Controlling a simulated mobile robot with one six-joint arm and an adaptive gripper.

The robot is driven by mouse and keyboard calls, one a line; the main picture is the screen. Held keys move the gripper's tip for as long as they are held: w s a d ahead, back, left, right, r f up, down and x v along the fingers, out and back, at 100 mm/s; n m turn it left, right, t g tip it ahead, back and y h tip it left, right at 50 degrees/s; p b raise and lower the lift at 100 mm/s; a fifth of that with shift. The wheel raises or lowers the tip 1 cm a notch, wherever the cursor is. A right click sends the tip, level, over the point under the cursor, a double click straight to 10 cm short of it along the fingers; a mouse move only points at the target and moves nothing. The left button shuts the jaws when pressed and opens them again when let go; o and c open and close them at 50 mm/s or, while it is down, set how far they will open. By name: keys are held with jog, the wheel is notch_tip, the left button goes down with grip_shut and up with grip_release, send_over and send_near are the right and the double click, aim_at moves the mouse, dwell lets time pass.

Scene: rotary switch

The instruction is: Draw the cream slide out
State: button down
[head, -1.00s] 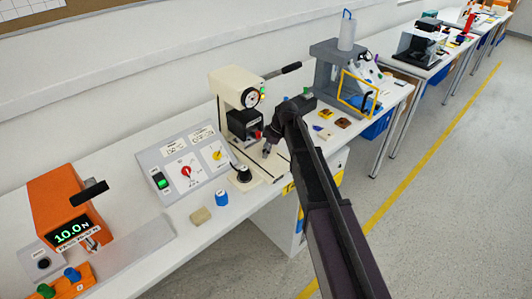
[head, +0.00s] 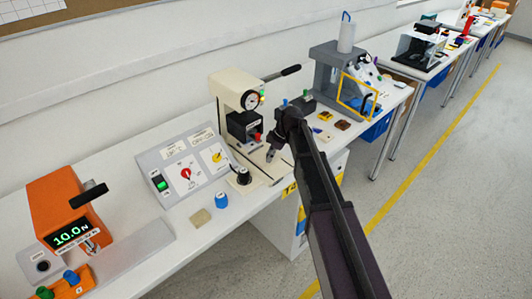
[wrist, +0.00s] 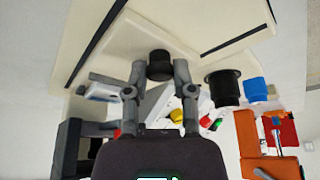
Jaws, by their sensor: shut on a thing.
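The cream slide (head: 257,158) lies flat at the foot of the cream press (head: 233,90), between dark slots. In the wrist view the cream slide (wrist: 180,25) fills the top, with a dark slot on either side. A short black knob (wrist: 159,65) stands at its edge. My gripper (head: 270,157) is low over the front of the slide. In the wrist view my gripper (wrist: 159,72) has a fingertip on either side of the black knob, closed on it. My gripper hides part of the slide in the head view.
A grey panel (head: 171,165) with a green switch and red and yellow knobs stands left of the press. A black round knob (head: 243,175), a blue knob (head: 221,199) and a beige block (head: 201,216) are nearby. A grey machine (head: 326,70) stands to the right.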

jog(key=s+d, duration=0.7)
jog(key=d, duration=0.1)
jog(key=shift+s, duration=0.15)
jog(key=shift+f, duration=0.1)
jog(key=shift+c, duration=2.3)
grip_release()
jog(key=shift+r, duration=0.2)
